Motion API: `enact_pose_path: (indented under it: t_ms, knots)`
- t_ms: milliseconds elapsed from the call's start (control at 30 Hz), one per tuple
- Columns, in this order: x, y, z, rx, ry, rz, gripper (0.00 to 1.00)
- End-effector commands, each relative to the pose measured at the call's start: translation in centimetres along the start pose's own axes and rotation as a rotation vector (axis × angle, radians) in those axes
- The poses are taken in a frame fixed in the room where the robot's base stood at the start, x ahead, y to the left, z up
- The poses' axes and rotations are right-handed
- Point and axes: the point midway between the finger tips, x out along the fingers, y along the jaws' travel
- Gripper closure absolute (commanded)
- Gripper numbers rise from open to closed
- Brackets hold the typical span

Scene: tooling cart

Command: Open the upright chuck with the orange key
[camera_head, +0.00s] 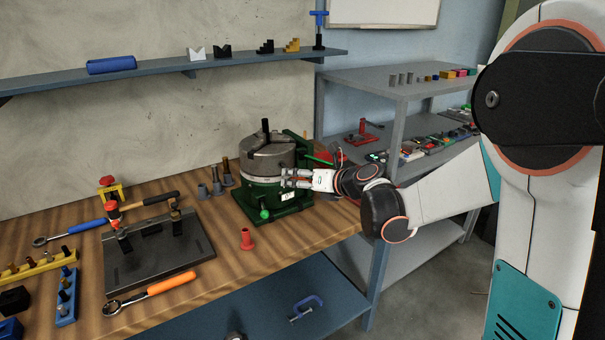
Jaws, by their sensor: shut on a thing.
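The upright chuck (268,160) is a grey cylinder with jaws on top, set on a green base (258,208) on the wooden bench. A dark bar stands up from its top. My gripper (285,178) is at the chuck's front right side, its fingers pointing left. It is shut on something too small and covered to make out. I cannot tell whether it touches the chuck. No orange key can be made out at the chuck. An orange-handled tool (170,284) lies at the bench's front edge, apart from my gripper.
A green lever (318,160) sits right of the chuck. A red funnel-shaped piece (246,240) stands in front, with grey cylinders (217,181) to the left. A dark plate fixture (155,255) and blue-handled tool (85,226) lie farther left. A blue T-handled key (319,22) stands on the shelf.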

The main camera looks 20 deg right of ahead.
Motion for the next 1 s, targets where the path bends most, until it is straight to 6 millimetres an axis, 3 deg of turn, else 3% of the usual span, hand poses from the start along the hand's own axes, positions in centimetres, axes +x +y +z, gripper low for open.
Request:
enact_pose_path:
  t_ms: [100, 1000]
  knots:
    - [0.0, 0.2, 0.0, -0.2, 0.001, -0.082, 0.75]
    - [-1.8, -0.1, -1.0, -0.178, 0.0, -0.076, 0.75]
